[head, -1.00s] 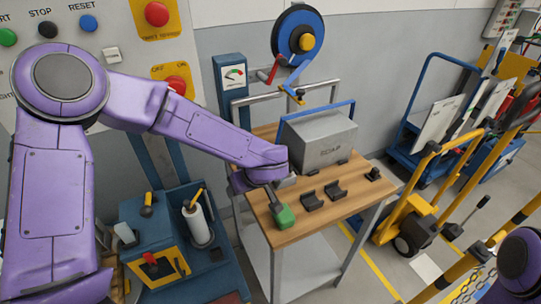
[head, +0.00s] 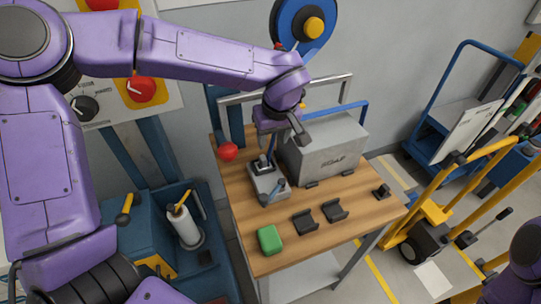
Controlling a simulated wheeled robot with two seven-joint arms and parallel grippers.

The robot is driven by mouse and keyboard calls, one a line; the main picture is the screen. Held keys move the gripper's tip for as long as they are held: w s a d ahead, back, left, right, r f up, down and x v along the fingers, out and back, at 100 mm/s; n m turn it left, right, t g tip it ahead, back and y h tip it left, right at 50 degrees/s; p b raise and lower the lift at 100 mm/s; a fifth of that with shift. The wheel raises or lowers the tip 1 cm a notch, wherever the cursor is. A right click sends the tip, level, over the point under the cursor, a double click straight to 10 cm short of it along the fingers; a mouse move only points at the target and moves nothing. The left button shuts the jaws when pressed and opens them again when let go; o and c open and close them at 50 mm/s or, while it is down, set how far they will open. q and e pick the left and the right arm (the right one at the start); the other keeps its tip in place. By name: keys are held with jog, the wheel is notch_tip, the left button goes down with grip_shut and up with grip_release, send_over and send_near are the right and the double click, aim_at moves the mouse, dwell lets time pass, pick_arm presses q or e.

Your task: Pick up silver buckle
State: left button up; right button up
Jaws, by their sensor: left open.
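My left gripper (head: 284,138) hangs open over the back of the wooden workbench (head: 240,205), pointing down in front of the left end of the grey SOAP box. Below it stands a small grey metal device (head: 268,183) with a dark upright part and a blue-grey lever; the gripper partly overlaps it, and I cannot tell whether they touch. I cannot clearly pick out a silver buckle; it may be part of this device or hidden by the gripper. My right gripper is not in view; only a purple piece of my right arm shows at lower right.
The SOAP box (head: 328,152) stands close to the gripper's right. A red ball (head: 228,152), a green block (head: 270,239), two black cradles (head: 319,216) and a black fitting (head: 381,190) are on the bench. A blue reel (head: 290,22) hangs behind.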

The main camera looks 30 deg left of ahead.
aim_at(263, 158)
pick_arm(q)
jog(key=a+f, duration=0.1)
jog(key=f, duration=0.1)
jog(key=a+f, duration=0.1)
jog(key=f, duration=0.4)
jog(key=shift+s+a+f, duration=0.15)
jog(key=shift+a+f, duration=0.1)
jog(key=shift+a, duration=0.15)
jog(key=shift+f, duration=0.2)
grip_shut()
